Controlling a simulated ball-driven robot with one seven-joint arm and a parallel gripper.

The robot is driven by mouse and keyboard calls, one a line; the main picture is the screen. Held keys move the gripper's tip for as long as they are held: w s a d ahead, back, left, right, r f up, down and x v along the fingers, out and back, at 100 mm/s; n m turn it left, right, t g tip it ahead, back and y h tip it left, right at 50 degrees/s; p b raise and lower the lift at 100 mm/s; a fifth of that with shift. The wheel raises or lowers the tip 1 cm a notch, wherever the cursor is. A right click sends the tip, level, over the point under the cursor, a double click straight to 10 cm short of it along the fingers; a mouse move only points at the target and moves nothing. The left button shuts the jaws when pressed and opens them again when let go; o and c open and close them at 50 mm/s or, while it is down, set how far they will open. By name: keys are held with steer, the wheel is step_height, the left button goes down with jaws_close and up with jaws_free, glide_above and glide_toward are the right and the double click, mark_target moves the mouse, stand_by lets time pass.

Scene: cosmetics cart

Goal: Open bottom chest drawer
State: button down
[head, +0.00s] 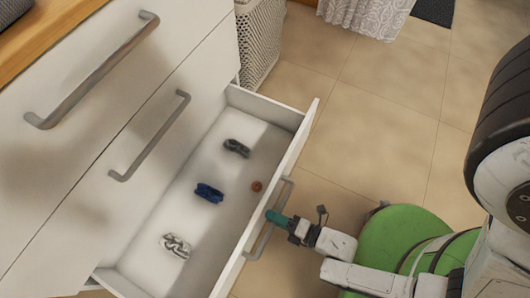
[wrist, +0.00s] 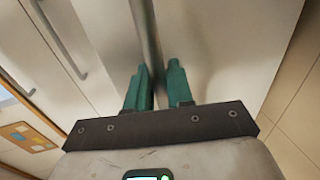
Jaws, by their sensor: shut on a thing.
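A white chest of drawers (head: 60,180) stands at the left in the head view. Its bottom drawer (head: 235,262) is pulled well out, with its inside showing. The drawer's grey bar handle (head: 263,240) is on the front panel. My gripper (head: 272,218) with teal fingers is at this handle. In the wrist view, the teal fingers of my gripper (wrist: 160,88) are on either side of the grey handle bar (wrist: 147,35), shut on it. The contact itself is partly hidden in the head view.
Inside the drawer lie a dark item (head: 236,148), a blue item (head: 209,193), a grey-white item (head: 175,246) and a small orange round item (head: 256,186). The upper drawers are shut. A woven basket (head: 262,40) stands behind the drawer.

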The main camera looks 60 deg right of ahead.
steer(key=shift+s, duration=0.35)
steer(key=c, duration=1.1)
jaws_free()
steer(key=shift+c, duration=0.2)
